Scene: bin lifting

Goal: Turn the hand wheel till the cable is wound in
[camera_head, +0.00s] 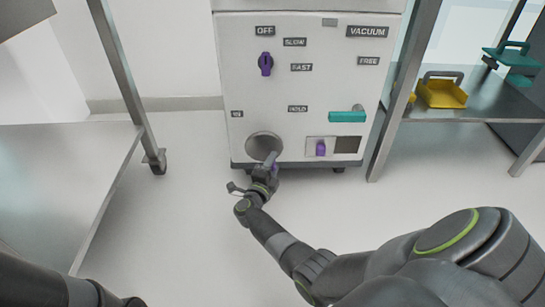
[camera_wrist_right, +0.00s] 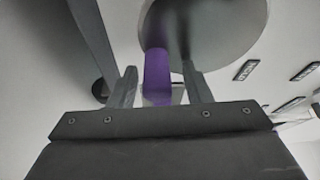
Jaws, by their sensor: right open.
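The hand wheel (camera_head: 259,143) is a round grey disc low on the front of the white cabinet. In the right wrist view the disc (camera_wrist_right: 225,28) fills the top, with a purple handle (camera_wrist_right: 157,76) standing out from it. My right gripper (camera_head: 269,168) is at the wheel's lower edge in the head view and partly covers it. In the wrist view its open fingers (camera_wrist_right: 160,84) stand on either side of the purple handle, with gaps visible. I cannot make out a cable. My left gripper is out of view.
The white cabinet (camera_head: 300,90) carries a purple knob (camera_head: 265,63), a teal handle (camera_head: 347,117) and a small purple switch (camera_head: 320,148). A metal table (camera_head: 60,180) stands left. A shelf (camera_head: 480,108) at right holds a yellow tray (camera_head: 441,96). The floor between is clear.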

